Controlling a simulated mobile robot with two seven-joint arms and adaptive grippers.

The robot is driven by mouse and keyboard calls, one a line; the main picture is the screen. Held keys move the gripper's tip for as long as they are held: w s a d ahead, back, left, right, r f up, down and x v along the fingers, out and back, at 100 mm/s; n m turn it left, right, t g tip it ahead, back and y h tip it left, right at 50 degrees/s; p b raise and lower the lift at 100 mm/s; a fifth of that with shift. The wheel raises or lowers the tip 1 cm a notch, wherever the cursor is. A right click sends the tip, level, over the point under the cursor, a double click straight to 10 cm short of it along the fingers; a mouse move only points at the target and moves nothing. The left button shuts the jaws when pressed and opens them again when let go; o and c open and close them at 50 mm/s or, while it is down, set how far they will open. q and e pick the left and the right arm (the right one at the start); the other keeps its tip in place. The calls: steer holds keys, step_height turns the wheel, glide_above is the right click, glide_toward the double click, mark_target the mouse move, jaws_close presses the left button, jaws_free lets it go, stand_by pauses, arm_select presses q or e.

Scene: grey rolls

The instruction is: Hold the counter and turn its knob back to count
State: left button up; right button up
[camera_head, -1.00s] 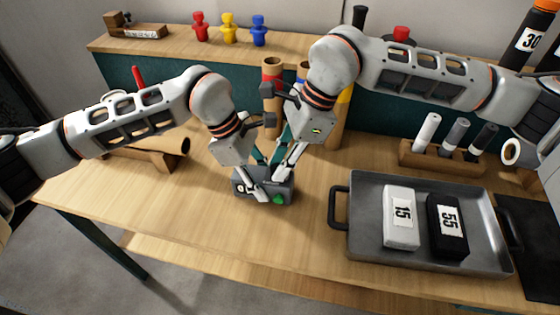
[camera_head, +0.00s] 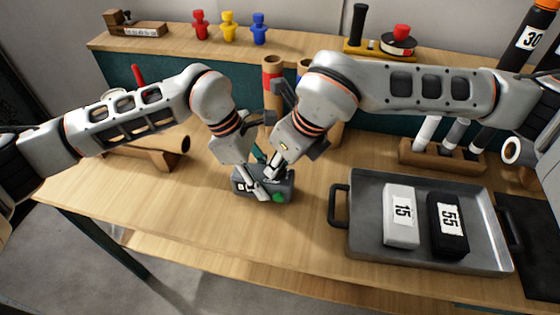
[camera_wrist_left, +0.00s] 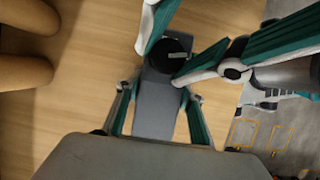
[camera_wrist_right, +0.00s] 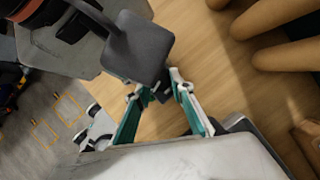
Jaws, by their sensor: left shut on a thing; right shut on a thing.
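The counter (camera_head: 285,188) is a small dark grey box with a green part on its front, standing on the table. My left gripper (camera_head: 258,191) is shut on the counter's body from above. In the left wrist view the counter's grey body (camera_wrist_left: 155,108) lies between my left fingers. Its black knob (camera_wrist_left: 168,54) has a pale mark and sits between the fingertips of my right gripper (camera_wrist_left: 163,60). In the right wrist view my right gripper (camera_wrist_right: 160,90) is shut on the dark knob, which is mostly hidden. The counter's readout is too small to read.
A grey tray (camera_head: 365,258) with a white block marked 15 (camera_head: 401,215) and a black block marked 55 (camera_head: 447,226) stands to the right. Cardboard tubes (camera_head: 272,72) stand behind the counter. The table in front of the counter is clear.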

steer(key=shift+a+m+t+h, duration=0.1)
steer(key=shift+m+t+h, duration=0.3)
steer(key=shift+m, duration=0.9)
steer(key=o, duration=1.1)
steer(key=v, duration=1.2)
steer(key=shift+w+a+r, duration=0.1)
